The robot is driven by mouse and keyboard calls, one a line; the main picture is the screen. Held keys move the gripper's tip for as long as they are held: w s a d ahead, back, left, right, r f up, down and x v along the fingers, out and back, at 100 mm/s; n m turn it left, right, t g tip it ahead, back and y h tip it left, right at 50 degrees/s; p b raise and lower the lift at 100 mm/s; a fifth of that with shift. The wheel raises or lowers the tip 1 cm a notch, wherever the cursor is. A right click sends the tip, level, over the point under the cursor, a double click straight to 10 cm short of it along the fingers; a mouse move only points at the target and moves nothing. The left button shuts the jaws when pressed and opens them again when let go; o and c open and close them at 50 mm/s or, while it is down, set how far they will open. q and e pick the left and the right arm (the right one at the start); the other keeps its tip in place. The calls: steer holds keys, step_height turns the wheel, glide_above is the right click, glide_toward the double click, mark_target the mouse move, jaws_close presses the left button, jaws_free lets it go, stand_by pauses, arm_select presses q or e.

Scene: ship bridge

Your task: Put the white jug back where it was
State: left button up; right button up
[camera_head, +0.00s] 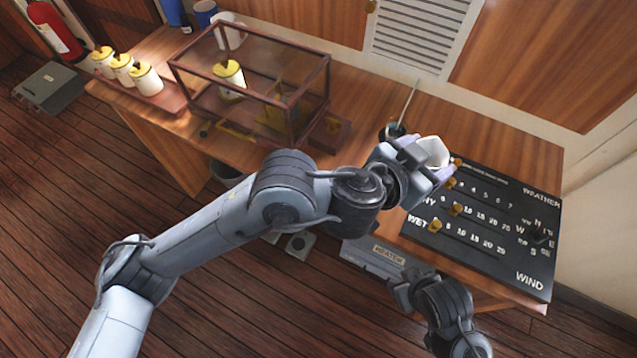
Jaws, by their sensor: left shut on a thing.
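My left gripper (425,165) is shut on a white vessel (433,151), just above the back left corner of the black weather board. The gripper hides part of the vessel, so I cannot tell for sure that it is the jug. Another white vessel (230,33), jug-like, stands at the back left of the desk behind the glass case. My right gripper (405,287) is low at the front of the desk, near the grey heater box. It is apart from both white vessels, and its jaws are not clear.
The weather board (478,248) with yellow knobs covers the desk's right end. A dark pot with a stick (392,132) stands close behind the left gripper. The glass case (250,85), several cream canisters (146,79) and a blue mug (205,13) occupy the left.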

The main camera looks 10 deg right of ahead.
arm_select(q)
steer(key=shift+a, duration=0.2)
steer(key=shift+f+b, duration=0.35)
steer(key=shift+b, duration=0.25)
steer(key=shift+w+a+f, duration=0.1)
steer(key=shift+w+f, duration=0.1)
steer(key=shift+f, duration=0.1)
steer(key=w+a+f, duration=0.2)
steer(key=f, duration=0.1)
steer(key=w+a+f, duration=0.3)
steer(key=w+a+f+p, duration=0.1)
steer(key=w+a+f, duration=0.1)
steer(key=w+f, duration=0.1)
steer(key=shift+a+f, duration=0.25)
steer(key=shift+f, duration=0.55)
arm_select(e)
steer(key=shift+w+a+f, duration=0.1)
steer(key=shift+f, duration=0.25)
